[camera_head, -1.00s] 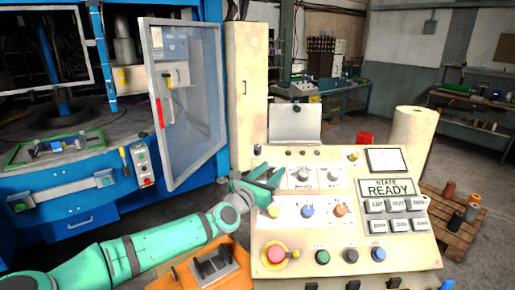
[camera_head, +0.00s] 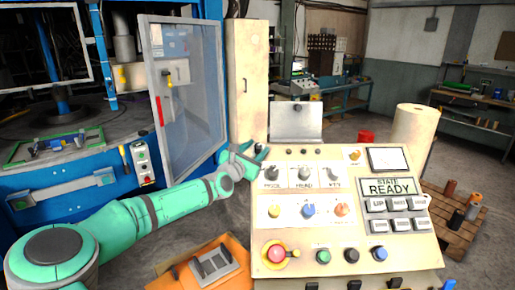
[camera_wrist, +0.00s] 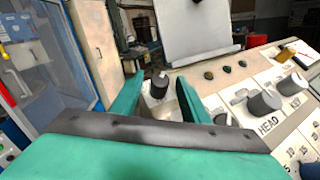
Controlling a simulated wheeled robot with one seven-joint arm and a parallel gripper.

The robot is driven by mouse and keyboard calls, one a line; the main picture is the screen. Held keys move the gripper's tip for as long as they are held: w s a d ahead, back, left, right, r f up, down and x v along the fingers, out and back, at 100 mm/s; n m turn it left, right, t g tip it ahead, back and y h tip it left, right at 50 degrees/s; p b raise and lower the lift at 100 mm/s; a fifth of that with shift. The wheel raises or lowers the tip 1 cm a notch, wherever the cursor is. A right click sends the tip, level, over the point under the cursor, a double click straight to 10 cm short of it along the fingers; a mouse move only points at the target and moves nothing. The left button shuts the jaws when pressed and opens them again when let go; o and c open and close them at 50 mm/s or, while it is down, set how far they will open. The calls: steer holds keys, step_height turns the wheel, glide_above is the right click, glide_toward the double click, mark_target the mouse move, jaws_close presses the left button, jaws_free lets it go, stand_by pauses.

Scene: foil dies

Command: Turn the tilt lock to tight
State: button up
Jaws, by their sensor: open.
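A dark-topped knob (camera_wrist: 160,82) stands at the upper left edge of the control console. No label on it is readable, so I cannot tell for certain that it is the tilt lock. It also shows in the head view (camera_head: 258,148), right by my fingers. My gripper (camera_head: 250,154) is at that corner of the console. In the wrist view my gripper (camera_wrist: 158,90) is open, with one green finger on each side of the knob. I cannot tell whether either finger touches it. The knob's lower part is partly hidden.
The cream console (camera_head: 345,250) carries a row of rotary switches, including the HEAD switch (camera_head: 304,174), right of my gripper. A grey flat panel (camera_head: 297,122) stands behind. The press's clear door (camera_head: 188,95) hangs open to the left. An orange stand (camera_head: 185,272) sits below my arm.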

steer(key=shift+x, duration=0.9)
steer(key=shift+a, duration=0.1)
steer(key=shift+w, duration=0.1)
steer(key=c, duration=0.3)
jaws_close()
